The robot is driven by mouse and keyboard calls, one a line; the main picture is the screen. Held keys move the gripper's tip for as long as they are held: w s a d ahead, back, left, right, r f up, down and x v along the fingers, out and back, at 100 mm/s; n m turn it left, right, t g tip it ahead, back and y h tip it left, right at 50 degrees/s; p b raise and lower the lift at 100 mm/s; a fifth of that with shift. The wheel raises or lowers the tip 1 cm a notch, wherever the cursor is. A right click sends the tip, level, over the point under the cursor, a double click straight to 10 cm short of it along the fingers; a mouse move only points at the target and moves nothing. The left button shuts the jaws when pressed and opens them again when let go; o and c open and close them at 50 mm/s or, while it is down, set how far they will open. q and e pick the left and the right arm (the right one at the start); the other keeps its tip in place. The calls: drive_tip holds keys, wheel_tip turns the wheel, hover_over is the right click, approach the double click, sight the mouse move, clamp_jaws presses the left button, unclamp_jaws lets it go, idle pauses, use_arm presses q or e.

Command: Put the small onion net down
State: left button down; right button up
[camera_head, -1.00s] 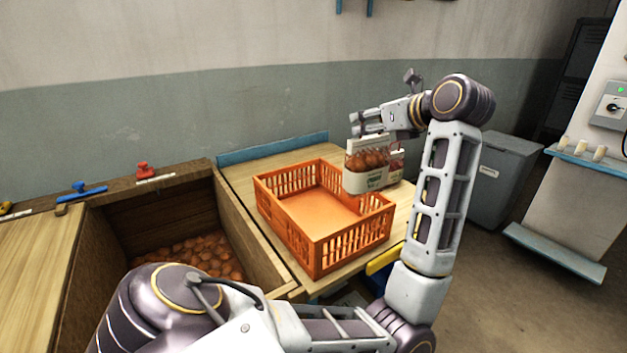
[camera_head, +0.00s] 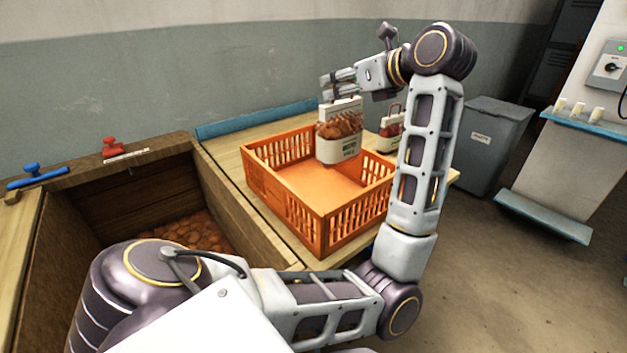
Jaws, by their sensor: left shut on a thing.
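My left gripper (camera_head: 336,84) is shut on the top of the small onion net (camera_head: 339,146), a net of brown-orange onions with a white printed label band. The net hangs upright in front of the back right part of the orange crate (camera_head: 284,204) in the picture. It seems to be above the crate's opening; its exact height over the crate floor is hard to tell. The crate stands on the wooden table and its visible floor is bare. My right gripper is not in view.
A second, redder net (camera_head: 391,128) with a handle stands right of the crate, partly behind my arm. A deep wooden bin (camera_head: 236,210) with loose onions lies left. A grey lidded bin (camera_head: 490,142) stands at the right. A blue strip (camera_head: 258,118) edges the table's back.

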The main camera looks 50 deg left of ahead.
sight(345, 112)
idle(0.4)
use_arm(q)
wheel_tip(345, 112, down, 5)
drive_tip(key=shift+f+b, duration=0.1)
drive_tip(key=shift+b, duration=0.55)
drive_tip(key=shift+f, duration=0.5)
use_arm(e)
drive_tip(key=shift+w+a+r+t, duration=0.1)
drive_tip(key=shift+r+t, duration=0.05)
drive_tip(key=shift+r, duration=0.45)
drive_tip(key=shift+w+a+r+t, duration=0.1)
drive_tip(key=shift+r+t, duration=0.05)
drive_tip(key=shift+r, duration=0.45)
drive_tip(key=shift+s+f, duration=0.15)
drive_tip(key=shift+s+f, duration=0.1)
